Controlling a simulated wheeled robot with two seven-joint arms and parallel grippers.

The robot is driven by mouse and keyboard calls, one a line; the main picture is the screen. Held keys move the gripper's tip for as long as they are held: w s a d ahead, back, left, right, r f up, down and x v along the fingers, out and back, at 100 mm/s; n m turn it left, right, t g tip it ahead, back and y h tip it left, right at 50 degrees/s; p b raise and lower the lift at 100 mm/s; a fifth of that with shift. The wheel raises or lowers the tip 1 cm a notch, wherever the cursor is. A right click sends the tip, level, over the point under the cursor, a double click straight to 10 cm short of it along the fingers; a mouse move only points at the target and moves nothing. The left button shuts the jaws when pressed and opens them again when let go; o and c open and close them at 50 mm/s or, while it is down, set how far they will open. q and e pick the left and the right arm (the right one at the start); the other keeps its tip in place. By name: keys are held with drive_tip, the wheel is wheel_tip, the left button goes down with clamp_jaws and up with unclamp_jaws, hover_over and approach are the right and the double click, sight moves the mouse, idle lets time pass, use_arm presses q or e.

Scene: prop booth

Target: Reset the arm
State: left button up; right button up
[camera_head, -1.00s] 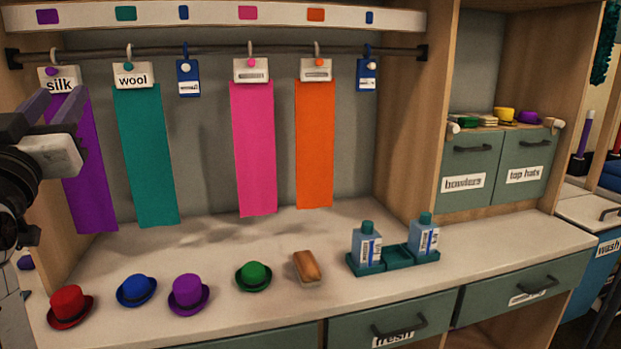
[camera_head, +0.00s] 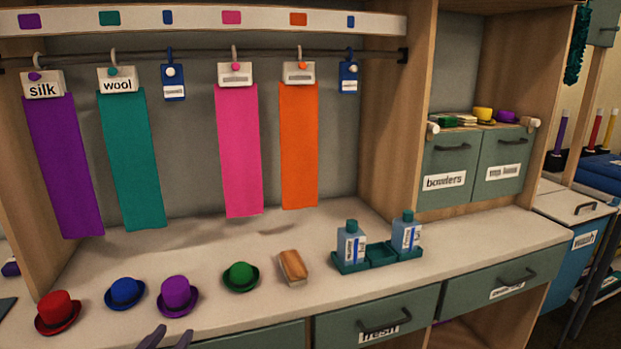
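My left gripper (camera_head: 163,340) shows only as dark grey fingertips at the bottom edge, in front of the purple hat (camera_head: 177,296). Most of it is cut off by the frame, so its opening is unclear; I see nothing held in the visible part. My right gripper is not in view. A red hat (camera_head: 58,313), a blue hat (camera_head: 125,293) and a green hat (camera_head: 241,277) stand on the counter in a row with the purple one. A tan brush-like block (camera_head: 293,267) lies right of the green hat.
Two blue bottles (camera_head: 351,246) (camera_head: 405,233) stand in a teal tray (camera_head: 383,254) on the counter (camera_head: 470,240). Fabric strips, including a purple one (camera_head: 65,170), hang from the rail (camera_head: 200,60) behind. Cabinet doors (camera_head: 447,170) are at right. The counter's back middle is clear.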

use_arm(q)
drive_tip(key=s+d+f+g+h, duration=0.1)
drive_tip(key=s+d+f+g, duration=0.2)
drive_tip(key=s+f, duration=0.9)
drive_tip(key=s+d+f+g+h, duration=0.1)
drive_tip(key=s+d+f+g, duration=0.2)
drive_tip(key=s+d+f, duration=0.4)
drive_tip(key=s+f, duration=0.5)
drive_tip(key=s, duration=0.1)
drive_tip(key=shift+m+h, duration=0.3)
drive_tip(key=shift+w, duration=0.1)
